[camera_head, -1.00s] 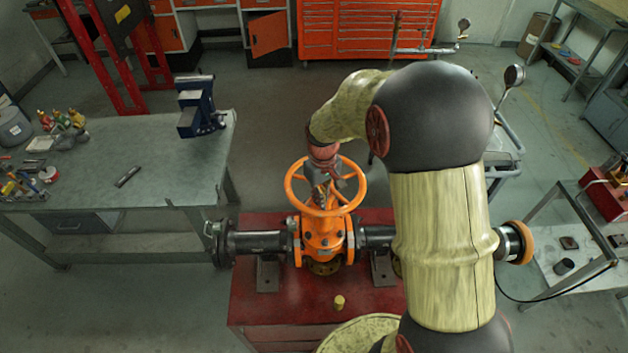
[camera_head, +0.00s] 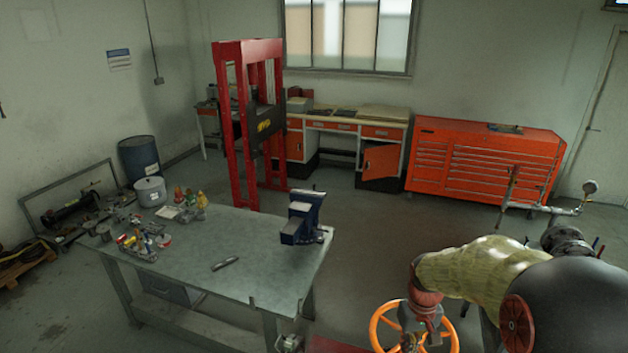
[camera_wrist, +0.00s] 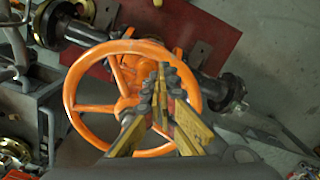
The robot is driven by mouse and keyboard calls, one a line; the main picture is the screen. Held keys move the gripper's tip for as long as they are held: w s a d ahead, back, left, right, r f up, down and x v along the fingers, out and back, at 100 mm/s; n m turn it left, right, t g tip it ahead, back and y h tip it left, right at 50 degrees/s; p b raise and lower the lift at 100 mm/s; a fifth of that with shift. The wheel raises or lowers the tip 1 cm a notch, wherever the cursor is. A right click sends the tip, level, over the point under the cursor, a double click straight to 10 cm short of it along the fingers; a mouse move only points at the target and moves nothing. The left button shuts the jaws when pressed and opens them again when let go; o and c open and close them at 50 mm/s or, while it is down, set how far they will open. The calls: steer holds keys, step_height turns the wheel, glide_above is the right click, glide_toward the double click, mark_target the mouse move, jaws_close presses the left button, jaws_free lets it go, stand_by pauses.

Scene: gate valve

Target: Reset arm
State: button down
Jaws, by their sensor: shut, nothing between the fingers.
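The orange handwheel (camera_head: 377,322) of the gate valve shows at the bottom right of the head view, partly cut off by the frame edge. In the wrist view the whole handwheel (camera_wrist: 78,117) shows, with its spokes and hub. My gripper (camera_wrist: 163,72) is shut and empty, its fingertips together in front of the right part of the wheel as seen there. I cannot tell how far above the wheel it is. In the head view my arm bends over the wheel and my gripper (camera_head: 412,340) is only partly visible.
A grey workbench (camera_head: 250,245) with a blue vise (camera_head: 303,218) stands left of the wheel. A red press (camera_head: 228,120) and an orange tool cabinet (camera_head: 480,165) stand behind. Dark pipes (camera_wrist: 215,88) run from the valve over a red base (camera_wrist: 215,25). Floor between bench and cabinet is clear.

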steer(key=s+a+t+b, duration=0.3)
steer(key=s+a+b, duration=0.1)
steer(key=s+b, duration=0.5)
steer(key=s+a+t+b, duration=0.3)
steer(key=s+b, duration=0.7)
steer(key=b, duration=0.4)
steer(key=shift+a+f+m, duration=0.3)
steer(key=shift+a+f, duration=0.15)
steer(key=shift+a, duration=0.3)
steer(key=shift+s, duration=0.15)
